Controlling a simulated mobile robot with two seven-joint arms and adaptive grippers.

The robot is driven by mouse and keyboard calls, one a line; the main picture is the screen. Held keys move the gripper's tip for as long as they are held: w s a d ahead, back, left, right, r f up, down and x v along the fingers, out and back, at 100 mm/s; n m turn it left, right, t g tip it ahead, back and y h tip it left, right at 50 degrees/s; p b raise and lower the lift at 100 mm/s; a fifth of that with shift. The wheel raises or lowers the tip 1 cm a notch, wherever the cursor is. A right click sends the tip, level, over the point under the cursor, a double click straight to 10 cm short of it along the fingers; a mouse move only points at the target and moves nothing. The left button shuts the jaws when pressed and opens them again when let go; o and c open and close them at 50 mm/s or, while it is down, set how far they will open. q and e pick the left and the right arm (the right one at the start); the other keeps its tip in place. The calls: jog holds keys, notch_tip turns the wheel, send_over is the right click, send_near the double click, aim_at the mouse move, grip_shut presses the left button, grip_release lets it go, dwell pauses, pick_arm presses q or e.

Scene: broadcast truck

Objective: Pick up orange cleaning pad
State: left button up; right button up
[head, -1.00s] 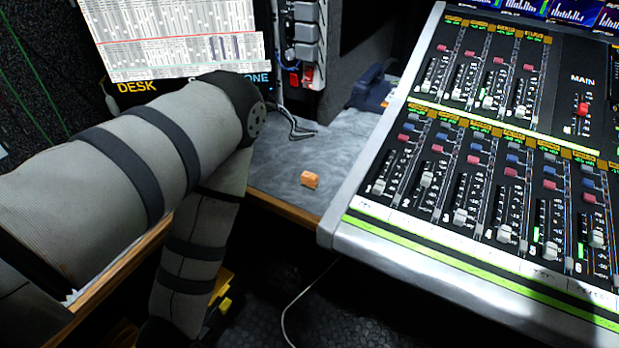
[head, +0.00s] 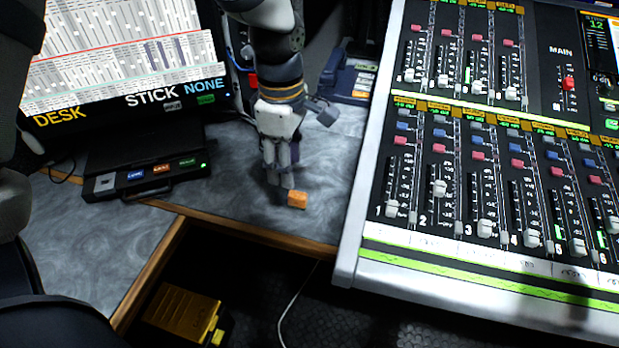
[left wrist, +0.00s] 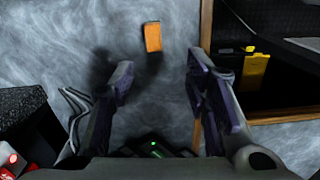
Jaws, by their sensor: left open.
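The orange cleaning pad (head: 297,198) is a small block lying on the grey marbled desk (head: 330,170), near its front wooden edge. My left gripper (head: 281,180) points down from above, just behind and to the left of the pad. In the left wrist view the pad (left wrist: 152,38) shows whole, ahead of the fingertips and between their lines. The left gripper's fingers (left wrist: 160,72) are apart with bare desk between them, and they look clear of the pad. My right gripper is out of view.
A mixing console (head: 480,200) with a raised edge stands right of the pad. A monitor and a dark button box (head: 150,178) stand to the left. A blue device (head: 352,78) is behind. A yellow case (head: 183,318) lies below the desk front.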

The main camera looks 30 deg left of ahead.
aim_at(297, 195)
pick_arm(q)
jog(key=shift+n, duration=0.5)
jog(key=f, duration=0.3)
jog(key=f+b, duration=0.1)
jog(key=f, duration=0.2)
jog(key=w+d+f, duration=0.1)
jog(key=f, duration=0.3)
jog(key=shift+f, duration=0.2)
jog(key=shift+r, duration=0.1)
grip_shut()
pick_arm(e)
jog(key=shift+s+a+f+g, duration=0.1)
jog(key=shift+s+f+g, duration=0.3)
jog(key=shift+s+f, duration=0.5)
